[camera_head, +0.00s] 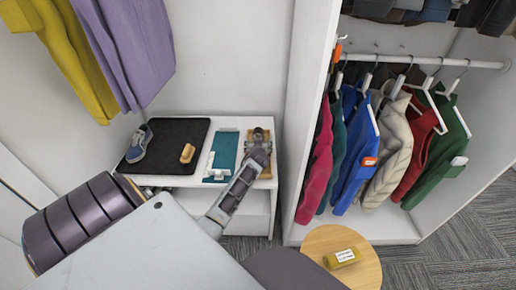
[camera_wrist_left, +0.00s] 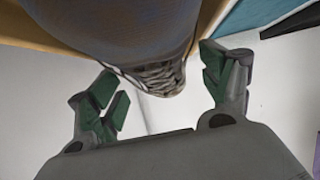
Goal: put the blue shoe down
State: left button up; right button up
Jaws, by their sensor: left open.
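A blue shoe with a pale sole (camera_head: 139,143) rests on the black mat (camera_head: 182,134) at the left of the white cabinet top. My left gripper (camera_head: 258,142) is over the wooden tray (camera_head: 267,173) at the right end of that top. In the left wrist view, a grey-blue shoe with laces (camera_wrist_left: 120,30) is over the tray's wooden edge (camera_wrist_left: 45,38). The open fingers of my left gripper (camera_wrist_left: 165,88) are on either side of the shoe's laced end, with gaps visible. In the head view the gripper mostly hides this shoe. My right gripper is out of view.
A tan brush (camera_head: 187,153) lies on the black mat. A teal mat (camera_head: 226,149) with a white item lies beside the tray. A round wooden stool (camera_head: 365,262) holds a yellow labelled item (camera_head: 342,258). Clothes hang at upper left and in the open wardrobe (camera_head: 306,120).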

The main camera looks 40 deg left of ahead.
pick_arm(q)
jog(key=shift+v, duration=0.8)
jog(key=p+v, duration=0.2)
jog(key=v, duration=0.5)
jog(key=shift+s+d+r, duration=0.15)
jog(key=shift+v, duration=1.1)
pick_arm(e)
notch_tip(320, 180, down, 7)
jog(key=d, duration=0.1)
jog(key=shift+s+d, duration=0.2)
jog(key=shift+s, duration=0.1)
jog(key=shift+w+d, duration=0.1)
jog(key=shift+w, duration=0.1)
